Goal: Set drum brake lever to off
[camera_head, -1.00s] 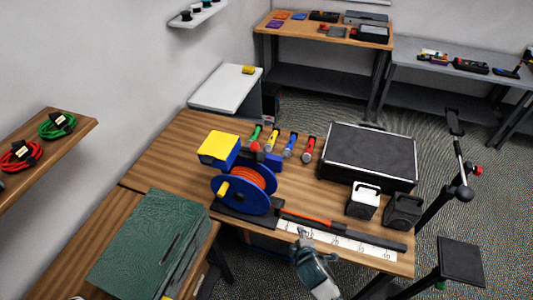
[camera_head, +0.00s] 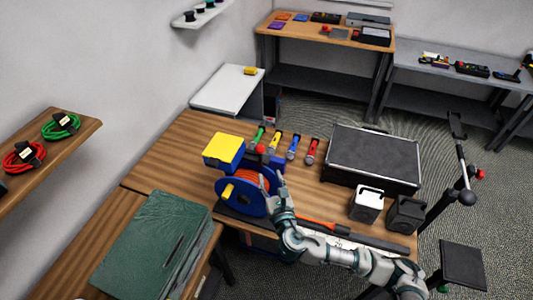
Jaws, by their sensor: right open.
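The cable drum (camera_head: 229,205) is a blue reel with orange cable (camera_head: 257,176) wound on it and a yellow handle (camera_head: 227,191) on its near side. It stands on the wooden table. A small red knob (camera_head: 261,149) shows behind the drum, next to the yellow-topped blue box; I cannot tell for sure whether it is the brake lever's end. My right gripper (camera_head: 271,182) is at the right side of the drum, fingers pointing up and apart, with nothing seen between them. It hides part of the reel; I cannot tell if it touches. My left gripper is out of view.
A yellow-topped blue box (camera_head: 224,151) stands behind the drum. Several coloured tools, including a blue one (camera_head: 292,148), lie farther back. A green case (camera_head: 150,245) lies front left.

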